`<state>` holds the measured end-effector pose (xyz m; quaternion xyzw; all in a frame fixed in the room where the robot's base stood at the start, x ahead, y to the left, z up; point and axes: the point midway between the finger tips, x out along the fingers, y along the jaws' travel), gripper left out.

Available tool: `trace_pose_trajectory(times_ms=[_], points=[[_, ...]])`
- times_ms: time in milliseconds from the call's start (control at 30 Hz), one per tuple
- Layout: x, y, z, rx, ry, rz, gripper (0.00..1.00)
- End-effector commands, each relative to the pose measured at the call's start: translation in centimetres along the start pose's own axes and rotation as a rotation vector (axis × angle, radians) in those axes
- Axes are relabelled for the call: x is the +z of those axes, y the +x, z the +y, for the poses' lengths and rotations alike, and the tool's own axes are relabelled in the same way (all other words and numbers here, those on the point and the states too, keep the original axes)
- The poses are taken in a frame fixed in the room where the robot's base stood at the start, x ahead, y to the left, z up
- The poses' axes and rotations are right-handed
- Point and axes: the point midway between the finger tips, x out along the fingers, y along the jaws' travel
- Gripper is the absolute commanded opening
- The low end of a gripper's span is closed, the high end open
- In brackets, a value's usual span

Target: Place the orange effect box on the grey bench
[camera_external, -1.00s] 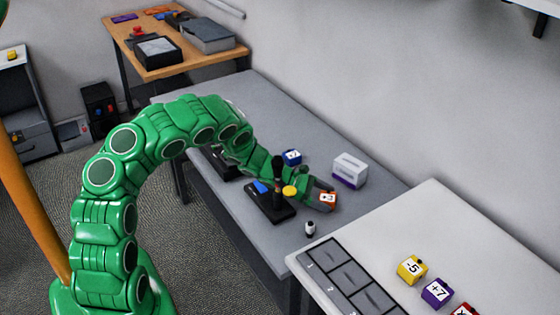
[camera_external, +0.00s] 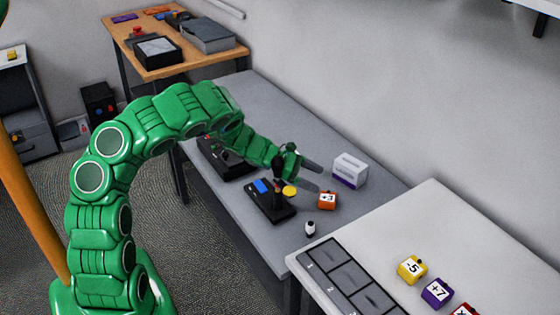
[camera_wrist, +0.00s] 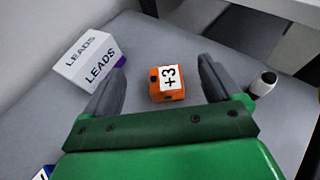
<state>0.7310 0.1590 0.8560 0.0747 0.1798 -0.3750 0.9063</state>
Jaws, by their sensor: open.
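The orange effect box (camera_external: 327,200), marked +3, sits on the grey bench (camera_external: 255,110) near its right end. In the wrist view the orange box (camera_wrist: 167,83) lies beyond and between my fingertips, with bare bench around it. My gripper (camera_external: 311,176) is open and empty, above and to the left of the box in the external view. In the wrist view its two grey fingers (camera_wrist: 160,80) are spread wide and do not touch the box.
A white LEADS box (camera_external: 350,170) stands behind the orange box. A black joystick unit (camera_external: 268,203) and a small white-and-black bottle (camera_external: 310,228) are nearby. A white table (camera_external: 440,215) at right holds yellow (camera_external: 411,268) and purple (camera_external: 437,292) boxes and a grey tray (camera_external: 345,276).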

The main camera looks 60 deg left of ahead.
Motion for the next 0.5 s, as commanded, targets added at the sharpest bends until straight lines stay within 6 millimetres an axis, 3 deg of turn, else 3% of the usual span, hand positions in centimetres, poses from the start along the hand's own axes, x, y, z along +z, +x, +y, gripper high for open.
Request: trace_pose_trajectory(times_ms=[367,500], points=[[0.7,-0.3,0.0,0.002,-0.001,0.002,0.91],[1.3,-0.6,1.0,0.039,-0.021,0.019,0.91]])
